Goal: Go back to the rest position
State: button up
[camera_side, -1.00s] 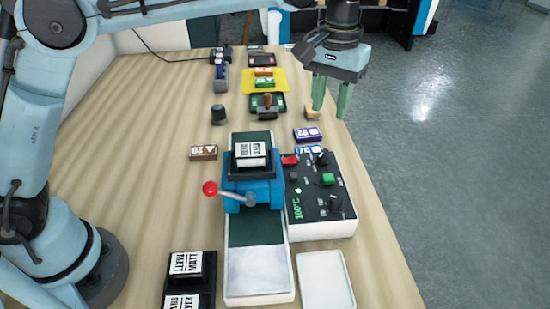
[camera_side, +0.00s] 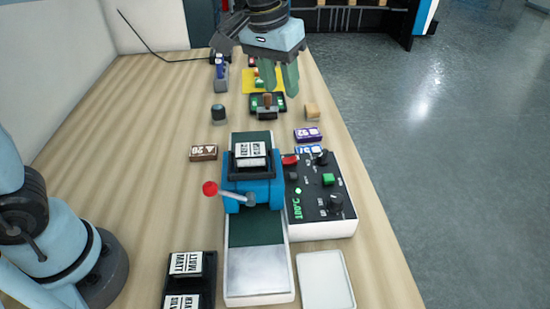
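My gripper (camera_side: 281,88) is in the air above the far part of the table, with its green fingers pointing down. The fingers stand apart, and nothing shows between them. They partly cover a yellow mat (camera_side: 249,80) and the small items on it. The laminating machine (camera_side: 252,190), blue with a red-knobbed lever (camera_side: 210,188), stands mid-table, well in front of my gripper.
A stamp (camera_side: 267,104), wooden block (camera_side: 312,111), brown box (camera_side: 203,153) and purple box (camera_side: 307,134) lie beyond the machine. The table's left side is mostly clear.

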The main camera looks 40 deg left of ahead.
jog(key=s+a+f+t, duration=0.2)
jog(key=s+a+f, duration=0.1)
jog(key=s+a, duration=0.2)
jog(key=s+a+f+t, duration=0.2)
jog(key=s+a+f, duration=0.2)
jog(key=s, duration=0.4)
jog(key=shift+a+f+m+t+y, duration=0.3)
jog(key=shift+a+m, duration=0.1)
jog(key=shift+a, duration=0.25)
